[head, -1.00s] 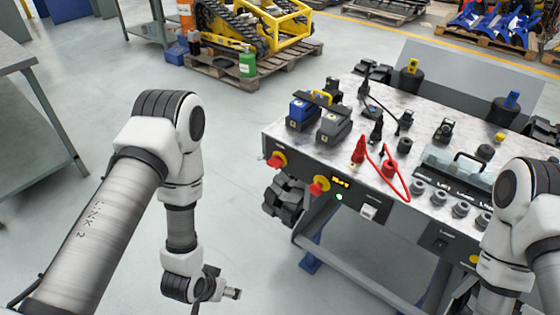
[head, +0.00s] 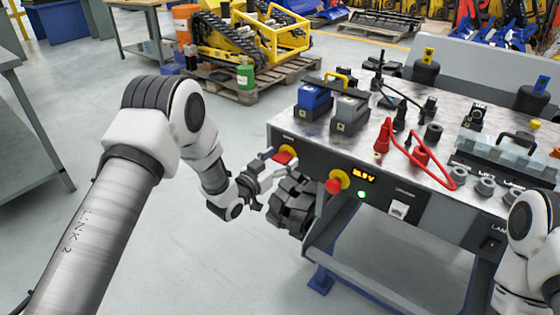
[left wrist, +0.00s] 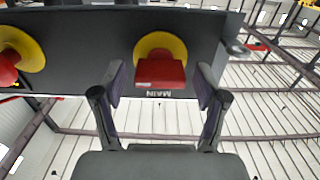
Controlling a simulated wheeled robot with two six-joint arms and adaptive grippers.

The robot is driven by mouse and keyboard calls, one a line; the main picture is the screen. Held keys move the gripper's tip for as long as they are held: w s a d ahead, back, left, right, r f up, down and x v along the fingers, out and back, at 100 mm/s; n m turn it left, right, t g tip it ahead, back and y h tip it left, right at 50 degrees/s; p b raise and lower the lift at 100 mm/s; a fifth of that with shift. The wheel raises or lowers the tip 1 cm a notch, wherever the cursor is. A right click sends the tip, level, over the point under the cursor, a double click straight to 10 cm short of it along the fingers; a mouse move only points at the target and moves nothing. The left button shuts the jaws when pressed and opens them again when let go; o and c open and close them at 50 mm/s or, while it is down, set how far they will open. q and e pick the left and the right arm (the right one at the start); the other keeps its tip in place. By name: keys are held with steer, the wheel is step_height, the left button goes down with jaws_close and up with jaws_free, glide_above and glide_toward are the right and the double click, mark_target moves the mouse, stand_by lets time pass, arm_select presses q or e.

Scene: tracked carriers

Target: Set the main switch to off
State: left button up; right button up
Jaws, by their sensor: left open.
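The main switch (head: 285,154), a red handle on a yellow disc, sits at the left end of the bench's dark front panel. In the left wrist view the red handle (left wrist: 160,71) appears as a broad block in front of the disc, with the label MAIN upside down beside it. My left gripper (head: 274,168) is open, just in front of the switch. In the left wrist view its two fingers (left wrist: 160,88) stand either side of the handle, with gaps on both sides. I cannot tell whether they reach around it. My right gripper is out of view.
A red knob on a yellow disc (head: 337,182) is right of the switch, near a lit display (head: 364,176) and green lamp (head: 362,195). Blue and grey batteries (head: 313,101) stand above.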

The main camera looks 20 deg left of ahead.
arm_select(q)
steer(key=shift+c, duration=0.4)
steer(key=c, duration=1.1)
